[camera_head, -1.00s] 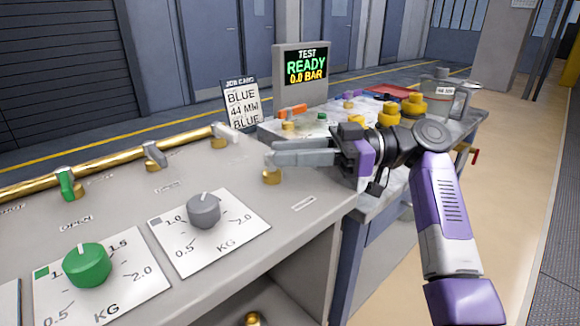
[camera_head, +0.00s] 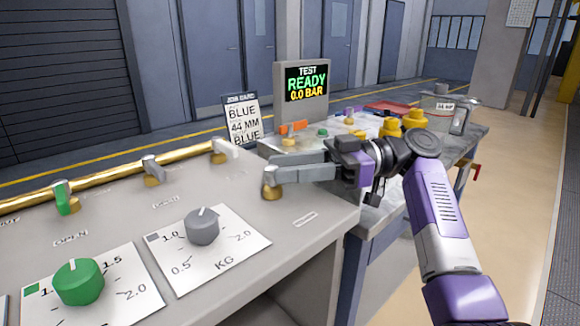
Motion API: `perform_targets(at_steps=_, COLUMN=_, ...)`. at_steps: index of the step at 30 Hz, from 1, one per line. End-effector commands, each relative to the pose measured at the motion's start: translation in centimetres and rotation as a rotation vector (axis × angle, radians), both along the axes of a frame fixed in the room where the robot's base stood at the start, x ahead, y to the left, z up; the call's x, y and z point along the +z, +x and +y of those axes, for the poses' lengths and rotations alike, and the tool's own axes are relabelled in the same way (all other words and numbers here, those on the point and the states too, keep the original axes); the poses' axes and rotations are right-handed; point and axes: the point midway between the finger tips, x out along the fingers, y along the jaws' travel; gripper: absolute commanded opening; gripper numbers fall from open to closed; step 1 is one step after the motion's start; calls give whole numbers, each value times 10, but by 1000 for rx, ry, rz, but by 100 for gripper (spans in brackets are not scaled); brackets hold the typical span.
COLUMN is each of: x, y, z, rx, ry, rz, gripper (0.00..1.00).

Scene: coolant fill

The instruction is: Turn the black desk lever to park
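A desk lever with a brass base (camera_head: 272,194) stands near the right end of the grey desk. My gripper (camera_head: 272,170) is right at it, its two grey fingers reaching leftward from the wrist. The fingers cover most of the lever's handle, so its colour and direction are hidden. A dark grey piece shows at the fingertips just above the brass base. I cannot tell whether the fingers are closed on the handle or only around it.
Along the desk's back stand a green lever (camera_head: 65,198), a grey lever (camera_head: 153,170) and a white lever (camera_head: 222,151) by a brass pipe (camera_head: 110,174). Green (camera_head: 79,281) and grey (camera_head: 202,226) knobs sit in front. A screen (camera_head: 306,82) reads READY, 0.0 BAR.

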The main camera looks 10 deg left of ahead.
Motion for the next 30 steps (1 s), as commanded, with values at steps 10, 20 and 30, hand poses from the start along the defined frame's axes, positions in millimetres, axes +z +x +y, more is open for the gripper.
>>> perform_targets(at_steps=10, x=2, y=5, z=-11, rx=-5, ry=2, rz=2, gripper=34)
perform_targets(at_steps=20, x=1, y=22, z=-60, rx=-4, ry=2, rz=2, gripper=34)
perform_targets(at_steps=30, x=0, y=26, z=-75, rx=-2, ry=0, rz=1, gripper=34)
